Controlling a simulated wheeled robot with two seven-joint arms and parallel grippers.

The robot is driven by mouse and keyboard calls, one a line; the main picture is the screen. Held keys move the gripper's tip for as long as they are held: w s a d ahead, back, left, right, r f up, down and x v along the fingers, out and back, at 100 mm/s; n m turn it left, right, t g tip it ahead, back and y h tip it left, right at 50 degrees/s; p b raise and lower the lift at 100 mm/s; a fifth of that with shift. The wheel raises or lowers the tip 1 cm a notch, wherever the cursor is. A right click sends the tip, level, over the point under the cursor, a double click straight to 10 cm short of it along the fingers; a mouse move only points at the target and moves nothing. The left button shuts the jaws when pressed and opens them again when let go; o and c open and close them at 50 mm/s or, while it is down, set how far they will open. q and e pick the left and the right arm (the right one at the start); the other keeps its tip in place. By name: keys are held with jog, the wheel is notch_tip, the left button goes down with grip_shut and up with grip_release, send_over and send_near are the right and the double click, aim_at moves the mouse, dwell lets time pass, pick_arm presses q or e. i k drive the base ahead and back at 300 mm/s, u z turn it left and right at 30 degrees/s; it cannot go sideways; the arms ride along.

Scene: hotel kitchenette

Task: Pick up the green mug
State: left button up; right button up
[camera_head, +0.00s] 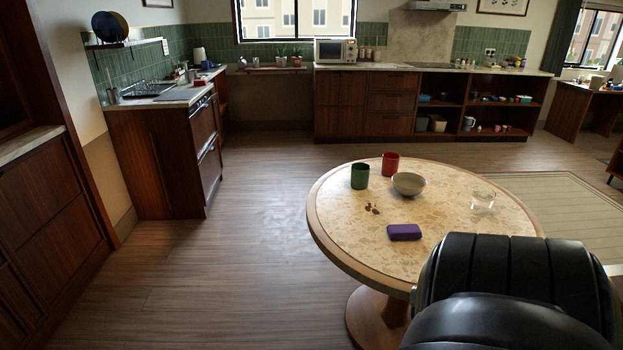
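A green mug (360,176) stands upright on the left part of a round table (330,222) with a pale speckled top and a wooden rim. A red mug (390,164) stands behind it to the right. A beige bowl (408,184) sits just right of the green mug, with a small gap between them. No handle shows clearly on the green mug. Neither of my grippers shows in the head view.
A purple box-like item (404,232), small brown pieces (372,208) and a clear glass (482,201) are also on the table. Wooden floor (240,260) is open left of the table. Counters (150,160) stand at the left and back. A rug (570,205) lies at right.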

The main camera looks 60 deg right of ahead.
aim_at(359, 175)
jog(key=k, duration=0.9)
jog(key=z, duration=1.4)
jog(key=i, duration=0.15)
